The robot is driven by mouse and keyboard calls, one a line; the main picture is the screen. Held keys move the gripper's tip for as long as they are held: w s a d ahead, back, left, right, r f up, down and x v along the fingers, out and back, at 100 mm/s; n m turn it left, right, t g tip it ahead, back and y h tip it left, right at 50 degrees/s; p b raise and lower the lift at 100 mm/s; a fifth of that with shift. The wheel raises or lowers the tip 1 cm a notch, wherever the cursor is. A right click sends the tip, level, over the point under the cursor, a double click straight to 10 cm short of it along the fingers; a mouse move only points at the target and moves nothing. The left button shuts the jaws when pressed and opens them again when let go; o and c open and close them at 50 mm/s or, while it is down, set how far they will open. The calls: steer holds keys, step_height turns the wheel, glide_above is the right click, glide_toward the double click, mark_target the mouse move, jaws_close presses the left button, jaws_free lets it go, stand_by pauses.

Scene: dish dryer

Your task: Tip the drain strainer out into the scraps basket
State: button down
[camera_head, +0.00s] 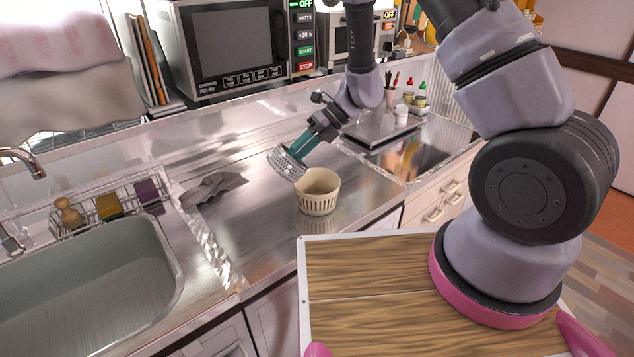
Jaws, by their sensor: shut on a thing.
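The drain strainer (287,163) is a grey, perforated metal cup. My gripper (301,148), with green fingers, is shut on it and holds it tilted in the air, just above and to the left of the scraps basket. The scraps basket (318,204) is a cream, slotted round tub standing upright on the steel counter. The strainer's lower edge overlaps the basket's left rim in this view; I cannot tell whether they touch. The inside of the strainer is hidden, and only a little of the basket's inside shows.
A grey cloth (212,188) lies on the counter left of the basket. The sink (90,290) and a wire rack with sponges (108,206) are at the left. A dark flat tray (383,128) lies behind at the right. The counter (255,235) in front is clear.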

steer(key=shift+w+d+r+g+y, duration=0.2)
steer(key=shift+d+g+y, duration=0.2)
steer(key=shift+y, duration=0.75)
steer(key=shift+w+d+r+g+y, duration=0.25)
steer(key=shift+d+y, duration=0.25)
steer(key=shift+y, duration=0.65)
steer(key=shift+w+d+g+y, duration=0.15)
steer(key=shift+d+y, duration=0.4)
steer(key=shift+d, duration=0.05)
steer(key=shift+w+d+g+y, duration=0.1)
steer(key=shift+w+d+y, duration=0.05)
steer(key=shift+d+y, duration=0.4)
steer(key=shift+w+d+m+g+y, duration=0.1)
steer(key=shift+d+m+g+y, duration=0.15)
steer(key=shift+y, duration=0.4)
steer(key=shift+w+d+m+g+y, duration=0.15)
steer(key=shift+d+y, duration=0.2)
steer(key=shift+y, duration=0.3)
steer(key=shift+w+d+f+g+y, duration=0.15)
steer(key=shift+d+y, duration=0.1)
steer(key=shift+y, duration=0.35)
steer(key=shift+d+f+g+y, duration=0.1)
steer(key=shift+d+y, duration=0.1)
steer(key=shift+y, duration=0.4)
steer(key=shift+w+d+f+g+y, duration=0.15)
steer(key=shift+d+y, duration=0.1)
steer(key=shift+y, duration=0.35)
steer(key=shift+s+r, duration=0.1)
steer(key=shift+r, duration=0.05)
